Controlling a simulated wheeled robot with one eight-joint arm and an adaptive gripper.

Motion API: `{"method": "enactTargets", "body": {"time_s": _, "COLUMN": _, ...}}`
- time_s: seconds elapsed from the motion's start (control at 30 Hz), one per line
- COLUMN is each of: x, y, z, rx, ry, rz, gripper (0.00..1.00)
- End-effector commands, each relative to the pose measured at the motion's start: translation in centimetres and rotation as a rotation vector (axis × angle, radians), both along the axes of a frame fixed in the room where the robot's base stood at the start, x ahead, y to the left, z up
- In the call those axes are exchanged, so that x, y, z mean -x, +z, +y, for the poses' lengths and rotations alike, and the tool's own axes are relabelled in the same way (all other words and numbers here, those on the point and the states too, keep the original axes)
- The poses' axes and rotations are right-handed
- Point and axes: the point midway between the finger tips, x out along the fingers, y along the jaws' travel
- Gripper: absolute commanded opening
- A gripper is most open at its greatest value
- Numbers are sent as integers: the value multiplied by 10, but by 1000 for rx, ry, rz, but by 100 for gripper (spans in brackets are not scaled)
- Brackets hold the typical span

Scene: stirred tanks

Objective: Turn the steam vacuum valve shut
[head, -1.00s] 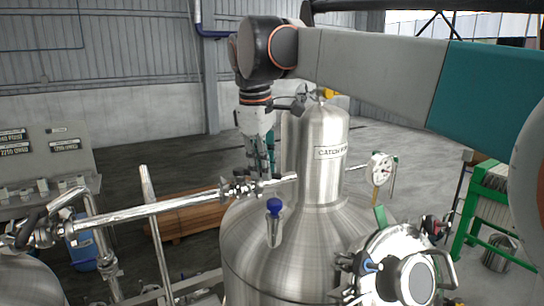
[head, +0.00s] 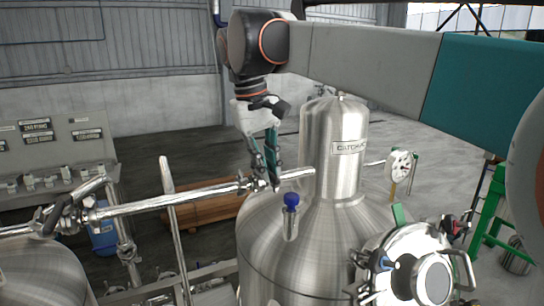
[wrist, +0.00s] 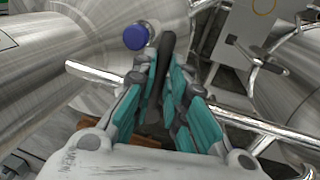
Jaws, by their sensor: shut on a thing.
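My gripper (head: 265,178) reaches down from above to the valve fitting on the steel pipe (head: 165,203), just left of the tank's neck. In the wrist view my gripper (wrist: 168,105) has its teal fingers closed on both sides of a dark lever handle (wrist: 166,58), which I take to be the steam vacuum valve's. The fingers hide the lower part of the handle and most of the valve body. I cannot read the valve's exact angle. A blue-capped fitting (head: 291,200) stands on the tank to the right; its round blue top (wrist: 135,37) shows beside the handle.
The large steel tank (head: 270,255) stands below and right, with a gauge (head: 402,165) and a round hatch (head: 420,280). Another valve handle (head: 58,216) is at the pipe's left end. A control panel (head: 55,145) stands at the left. Open floor lies behind.

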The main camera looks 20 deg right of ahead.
Motion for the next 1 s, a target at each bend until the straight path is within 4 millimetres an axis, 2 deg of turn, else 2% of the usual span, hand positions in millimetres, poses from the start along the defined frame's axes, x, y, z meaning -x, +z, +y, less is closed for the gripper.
{"method": "enactTargets", "body": {"time_s": 0.5, "x": 1, "y": 2, "z": 1, "rx": 1, "ry": -21, "rz": -2, "gripper": 0}}
{"method": "enactTargets", "body": {"time_s": 0.53, "x": 1, "y": 2, "z": 1, "rx": 1, "ry": -21, "rz": -2, "gripper": 15}}
{"method": "enactTargets", "body": {"time_s": 0.6, "x": 1, "y": 1, "z": 1, "rx": 0, "ry": -21, "rz": -2, "gripper": 31}}
{"method": "enactTargets", "body": {"time_s": 1.0, "x": 1, "y": 3, "z": 2, "rx": 0, "ry": -20, "rz": -1, "gripper": 33}}
